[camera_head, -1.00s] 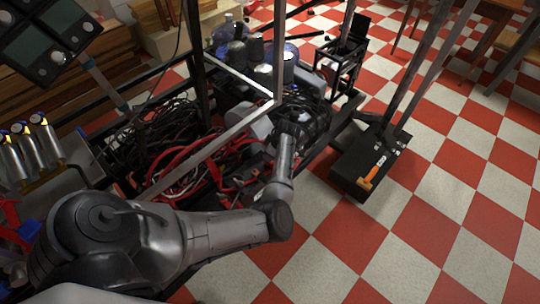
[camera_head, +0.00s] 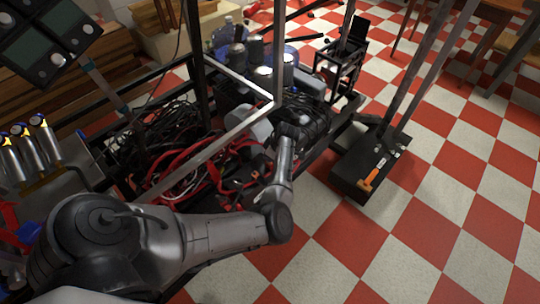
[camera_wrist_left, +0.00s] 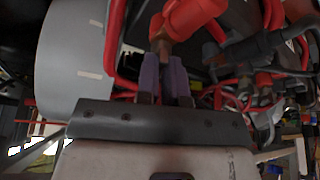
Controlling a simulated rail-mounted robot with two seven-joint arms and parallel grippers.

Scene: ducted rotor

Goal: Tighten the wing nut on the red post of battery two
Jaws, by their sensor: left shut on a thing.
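In the left wrist view, my left gripper (camera_wrist_left: 166,75) has its two purple fingers shut around a small part at the lower end of a thick red terminal piece (camera_wrist_left: 190,16). The wing nut is not clearly visible; the fingers and the red piece cover that spot. In the head view, my left arm reaches in from the lower left and its hand (camera_head: 287,130) is down among the cables and dark boxes of the cart. Its fingertips are hidden there. I cannot tell the batteries apart in the head view. My right gripper is in neither view.
Red cables (camera_wrist_left: 275,85) and grey-black connectors (camera_wrist_left: 250,48) crowd the right of the wrist view. A large pale grey cylinder (camera_wrist_left: 70,60) stands close on the left. In the head view, a metal frame bar (camera_head: 215,145) crosses beside my arm.

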